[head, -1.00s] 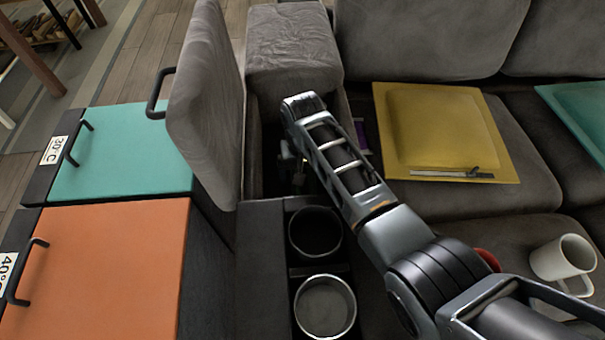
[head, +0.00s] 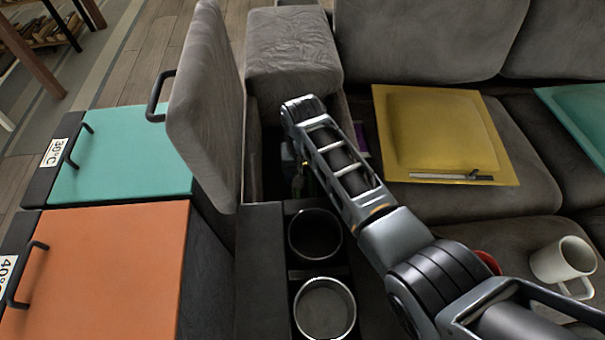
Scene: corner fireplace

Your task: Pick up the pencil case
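My gripper (head: 302,184) reaches down into the dark open compartment of the sofa armrest (head: 264,229). It is small, in shadow and partly hidden by my arm, so I cannot tell whether its fingers are open or shut on anything. I cannot make out a pencil case for certain. A small purple item (head: 361,138) shows just right of my arm, beside the seat cushion; most of it is hidden and I cannot tell what it is.
The raised armrest lid (head: 207,105) stands left of my gripper. Two cup holders (head: 325,308) sit in front of the compartment. Teal and orange boxes (head: 115,270) stand left.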

